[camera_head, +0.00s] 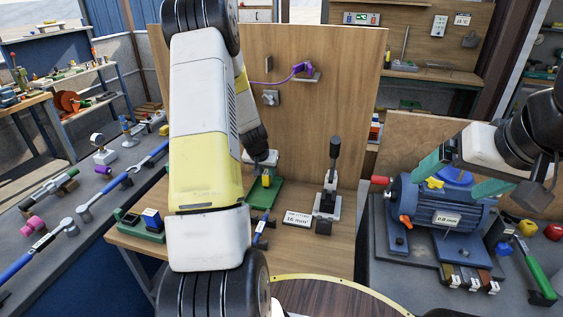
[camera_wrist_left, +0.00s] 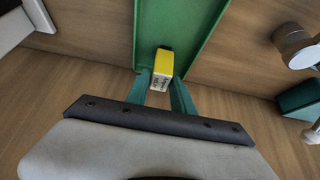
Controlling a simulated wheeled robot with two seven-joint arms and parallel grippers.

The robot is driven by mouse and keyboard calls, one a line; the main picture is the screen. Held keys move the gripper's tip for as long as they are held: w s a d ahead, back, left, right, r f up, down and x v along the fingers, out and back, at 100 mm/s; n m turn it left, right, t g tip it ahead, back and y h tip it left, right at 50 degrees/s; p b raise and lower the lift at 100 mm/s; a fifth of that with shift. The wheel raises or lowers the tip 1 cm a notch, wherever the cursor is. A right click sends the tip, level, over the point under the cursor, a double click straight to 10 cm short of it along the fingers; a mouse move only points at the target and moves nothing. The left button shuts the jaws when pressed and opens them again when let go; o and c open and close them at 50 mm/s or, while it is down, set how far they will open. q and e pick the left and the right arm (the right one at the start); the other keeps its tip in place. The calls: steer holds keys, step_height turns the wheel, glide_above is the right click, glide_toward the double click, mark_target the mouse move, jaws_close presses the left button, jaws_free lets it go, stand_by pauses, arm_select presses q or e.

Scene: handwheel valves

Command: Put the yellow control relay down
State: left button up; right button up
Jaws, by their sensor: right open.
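The yellow control relay (camera_wrist_left: 163,66) is a small block with a printed label and a dark end. It sits between the fingertips of my left gripper (camera_wrist_left: 162,80), which is shut on it. Behind it in the left wrist view is a green tray (camera_wrist_left: 185,22). In the head view the relay (camera_head: 266,181) shows below my left gripper (camera_head: 264,168), over the green tray (camera_head: 274,195) on the wooden bench. Whether it touches the tray is unclear. My right gripper (camera_head: 462,176) is open and empty in front of the blue motor.
A black-handled lever clamp (camera_head: 331,185) and a white label card (camera_head: 297,218) stand right of the tray. A green holder with a blue block (camera_head: 152,219) is at the left. The blue motor (camera_head: 440,205) stands right. My left arm hides part of the bench.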

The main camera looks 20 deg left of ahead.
arm_select(q)
steer(key=shift+o, duration=1.2)
steer(key=shift+r, duration=0.15)
steer(key=v, duration=1.2)
steer(key=s+d+r+h, duration=0.2)
steer(key=s+d+r, duration=0.85)
steer(key=r, duration=0.35)
steer(key=s+d+r, duration=0.2)
steer(key=s+d, duration=0.1)
steer(key=s, duration=0.4)
steer(key=s+d+r+m, duration=0.1)
steer(key=s+d+r, duration=0.1)
steer(key=s, duration=0.5)
steer(key=shift+s+d+r+h, duration=0.3)
steer(key=shift+s+d+r, duration=0.1)
steer(key=shift+d, duration=0.05)
